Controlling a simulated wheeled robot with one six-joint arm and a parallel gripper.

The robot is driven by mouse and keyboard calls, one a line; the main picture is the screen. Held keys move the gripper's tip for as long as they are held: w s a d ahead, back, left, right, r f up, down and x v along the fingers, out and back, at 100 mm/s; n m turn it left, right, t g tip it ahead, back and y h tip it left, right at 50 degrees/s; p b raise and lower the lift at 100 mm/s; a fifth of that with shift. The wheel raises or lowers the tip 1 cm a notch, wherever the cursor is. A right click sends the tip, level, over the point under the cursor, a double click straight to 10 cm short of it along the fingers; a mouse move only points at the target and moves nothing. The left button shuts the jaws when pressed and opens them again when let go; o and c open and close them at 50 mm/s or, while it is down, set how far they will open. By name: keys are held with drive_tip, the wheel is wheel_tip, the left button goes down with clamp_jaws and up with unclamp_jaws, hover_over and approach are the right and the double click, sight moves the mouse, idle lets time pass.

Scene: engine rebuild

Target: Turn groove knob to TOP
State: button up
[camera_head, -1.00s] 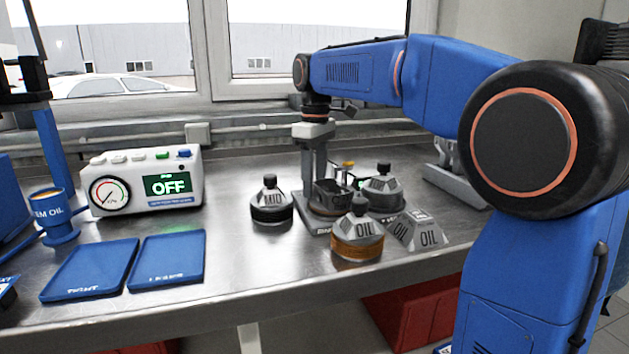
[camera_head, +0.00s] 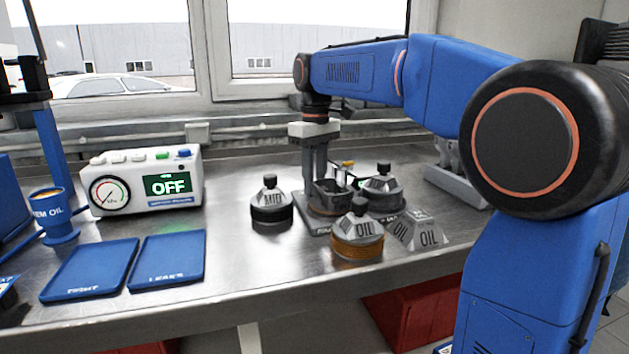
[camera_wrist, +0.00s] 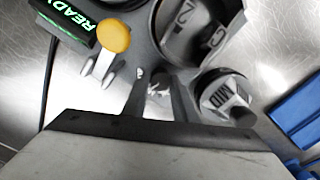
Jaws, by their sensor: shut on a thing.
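The ring fixture (camera_head: 316,229) stands on the bench in the head view, with a dark cup-shaped holder. My gripper (camera_wrist: 160,92) points down at it from above. In the wrist view its two fingers close around a small light-grey piece (camera_wrist: 158,84), which I take to be the groove knob. The fingers and the steep angle hide most of it, and I cannot read its setting. A yellow-topped lever (camera_wrist: 114,36) stands apart from the fingers, beside the holder (camera_wrist: 192,30). In the head view my gripper (camera_head: 315,178) reaches the rear left of the fixture.
A tester (camera_head: 143,182) reading OFF and two blue trays (camera_head: 166,262) lie left. A green READY display (camera_wrist: 72,14) is near the fixture.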

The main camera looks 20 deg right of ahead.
drive_tip(key=m, duration=0.4)
drive_tip(key=shift+m, duration=1.9)
drive_tip(key=o, duration=1)
drive_tip(key=shift+o, duration=0.2)
wheel_tip(320, 180, up, 18)
drive_tip(key=shift+d+f, duration=0.2)
drive_tip(key=shift+f, duration=0.05)
drive_tip(key=shift+s, duration=0.1)
